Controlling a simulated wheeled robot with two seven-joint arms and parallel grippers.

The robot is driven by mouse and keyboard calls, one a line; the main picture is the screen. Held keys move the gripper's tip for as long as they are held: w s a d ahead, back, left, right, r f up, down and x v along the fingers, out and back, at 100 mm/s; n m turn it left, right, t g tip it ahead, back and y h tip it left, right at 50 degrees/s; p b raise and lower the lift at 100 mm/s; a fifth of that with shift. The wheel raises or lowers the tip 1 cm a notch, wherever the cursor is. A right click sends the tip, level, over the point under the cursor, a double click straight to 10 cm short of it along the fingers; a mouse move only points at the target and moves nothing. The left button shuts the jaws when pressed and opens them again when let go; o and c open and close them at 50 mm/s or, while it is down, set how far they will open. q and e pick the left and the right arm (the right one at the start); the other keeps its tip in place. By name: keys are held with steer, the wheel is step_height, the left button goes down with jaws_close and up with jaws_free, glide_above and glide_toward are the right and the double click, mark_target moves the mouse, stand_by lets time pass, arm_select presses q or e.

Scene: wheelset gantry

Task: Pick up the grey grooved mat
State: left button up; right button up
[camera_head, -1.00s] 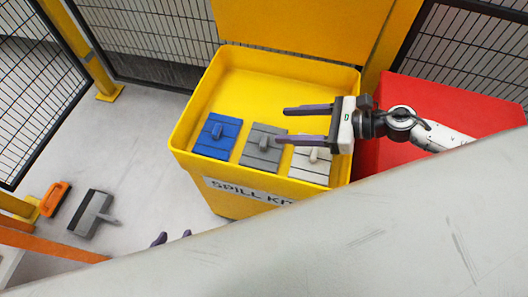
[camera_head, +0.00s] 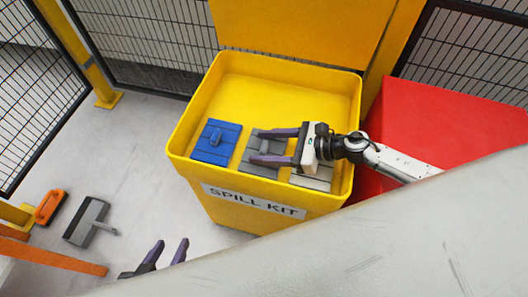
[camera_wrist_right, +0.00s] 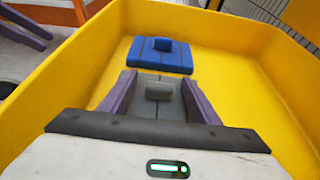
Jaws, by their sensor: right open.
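The grey grooved mat (camera_head: 257,170) lies in the yellow spill kit bin (camera_head: 190,176), between a blue mat (camera_head: 217,142) and a pale mat (camera_head: 312,182). It has a raised grip block on top. My right gripper (camera_head: 253,146) is open over the grey mat, its fingers pointing left. In the right wrist view the grey mat's grip block (camera_wrist_right: 160,91) shows between the two spread fingers. Whether the fingers touch the mat I cannot tell. My left gripper (camera_head: 172,243) is low at the bottom of the head view, its two fingers apart with nothing between them.
The bin's walls surround the mats, and its lid (camera_head: 300,30) stands open behind. A red box (camera_head: 440,130) is to the right. An orange-handled item (camera_head: 50,207) and a grey scraper-like tool (camera_head: 87,221) lie on the floor at left. The bin's back floor is clear.

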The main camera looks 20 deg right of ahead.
steer(key=shift+w+a+f, duration=0.1)
steer(key=shift+a, duration=0.05)
steer(key=c, duration=1.1)
